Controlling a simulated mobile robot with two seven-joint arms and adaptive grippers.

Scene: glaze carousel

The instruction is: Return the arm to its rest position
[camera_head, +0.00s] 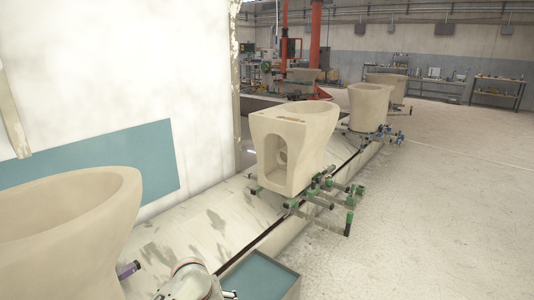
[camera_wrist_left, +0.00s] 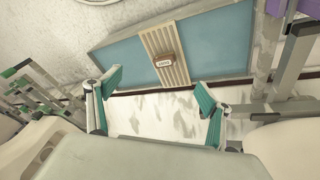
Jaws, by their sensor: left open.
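My left gripper (camera_wrist_left: 157,88) shows in the left wrist view, its two teal-padded fingers spread wide apart. My right gripper is in neither view.
An unglazed toilet bowl (camera_head: 62,238) stands close at the left. Another (camera_head: 291,147) sits on a green-footed carrier (camera_head: 325,193), with more behind it. A blue-topped box (camera_head: 258,279) is beside my arm.

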